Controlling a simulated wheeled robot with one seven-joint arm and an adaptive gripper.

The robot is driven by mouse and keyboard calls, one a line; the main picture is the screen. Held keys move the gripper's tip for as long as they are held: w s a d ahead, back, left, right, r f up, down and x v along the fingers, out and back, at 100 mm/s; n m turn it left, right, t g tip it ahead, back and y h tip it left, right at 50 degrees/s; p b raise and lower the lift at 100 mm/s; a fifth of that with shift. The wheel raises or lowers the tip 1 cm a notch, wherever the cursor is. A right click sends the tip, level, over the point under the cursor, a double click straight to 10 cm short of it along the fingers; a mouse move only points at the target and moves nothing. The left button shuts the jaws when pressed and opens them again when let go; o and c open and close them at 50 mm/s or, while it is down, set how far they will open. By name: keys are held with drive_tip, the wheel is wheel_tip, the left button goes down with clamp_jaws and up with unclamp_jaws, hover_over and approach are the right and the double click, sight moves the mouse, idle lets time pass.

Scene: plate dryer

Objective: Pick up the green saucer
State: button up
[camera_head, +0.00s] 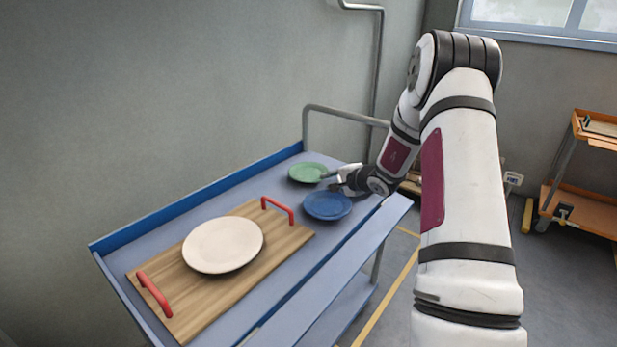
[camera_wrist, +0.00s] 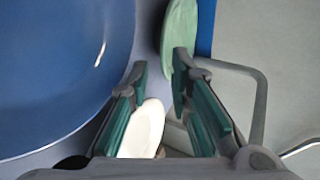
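The green saucer (camera_head: 307,172) lies at the far end of the blue trolley top, near its raised back edge. In the wrist view the green saucer (camera_wrist: 181,30) shows at the top, seen nearly edge-on, and the right fingertip overlaps its lower end. My gripper (camera_head: 334,181) is just right of the saucer in the head view, low over the trolley. In the wrist view my gripper (camera_wrist: 160,70) is open, with a clear gap between the fingers. I cannot tell whether a finger touches the saucer.
A blue plate (camera_head: 327,206) lies close beside my gripper and fills the left of the wrist view. A cream plate (camera_head: 222,245) rests on a wooden tray (camera_head: 290,240) with red handles. The trolley (camera_head: 184,216) has a grey rail (camera_head: 345,115) at its far end.

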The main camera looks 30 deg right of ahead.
sight(321, 180)
drive_tip(key=shift+x, duration=3.05)
drive_tip(key=shift+w+r, duration=0.1)
drive_tip(key=shift+r, duration=0.15)
clamp_jaws()
